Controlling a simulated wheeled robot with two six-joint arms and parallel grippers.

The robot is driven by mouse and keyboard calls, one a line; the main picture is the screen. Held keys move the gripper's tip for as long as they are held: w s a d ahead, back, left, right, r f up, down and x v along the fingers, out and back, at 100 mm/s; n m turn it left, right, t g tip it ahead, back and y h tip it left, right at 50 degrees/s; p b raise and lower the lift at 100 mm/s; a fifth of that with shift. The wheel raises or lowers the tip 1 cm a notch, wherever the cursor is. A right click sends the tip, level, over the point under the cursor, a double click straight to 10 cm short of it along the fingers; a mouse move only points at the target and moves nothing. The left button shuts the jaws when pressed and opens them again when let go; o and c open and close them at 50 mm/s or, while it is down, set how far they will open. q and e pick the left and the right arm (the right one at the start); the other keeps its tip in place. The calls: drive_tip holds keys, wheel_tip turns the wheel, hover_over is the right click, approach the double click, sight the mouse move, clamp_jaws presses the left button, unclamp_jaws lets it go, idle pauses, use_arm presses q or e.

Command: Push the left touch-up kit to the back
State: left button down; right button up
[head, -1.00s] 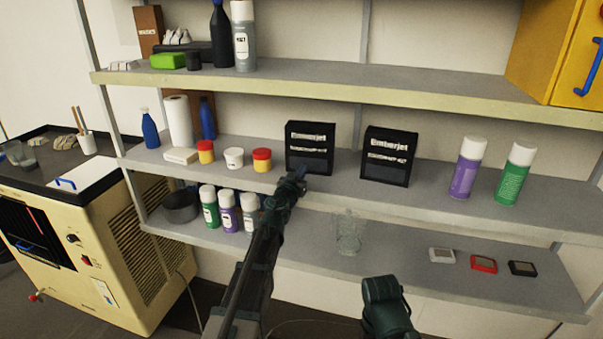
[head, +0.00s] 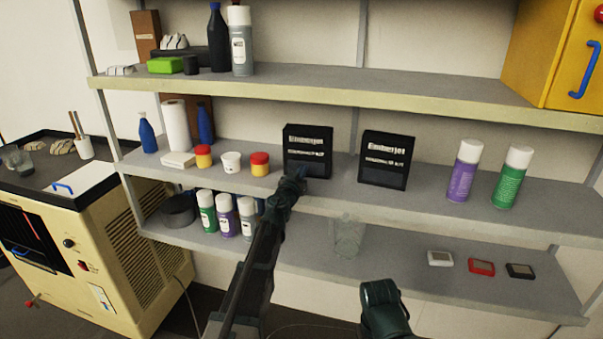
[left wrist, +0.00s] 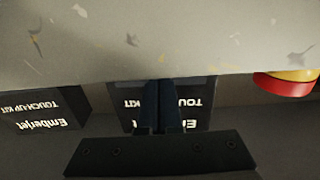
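The left touch-up kit (head: 307,142) is a black box with white lettering, upright on the middle shelf. A matching right kit (head: 387,160) stands to its right with a gap between them. My left gripper (head: 299,180) is at the lower front of the left kit. In the left wrist view, which is upside down, my left gripper's fingers (left wrist: 161,105) are together and empty, in front of the left kit (left wrist: 200,92). Whether they touch it I cannot tell. The right kit (left wrist: 45,108) also shows there. My right gripper is not in view; a dark part of my right arm shows low.
On the middle shelf (head: 440,195), a red-lidded yellow jar (head: 260,164) stands just left of the left kit. Purple (head: 464,172) and green (head: 513,177) spray cans stand farther right. The upper shelf (head: 330,88) runs above. Shelf surface is free right of the right kit.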

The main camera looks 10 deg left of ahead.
use_arm(q)
drive_tip(key=shift+w+d, duration=0.2)
drive_tip(key=shift+w, duration=2.15)
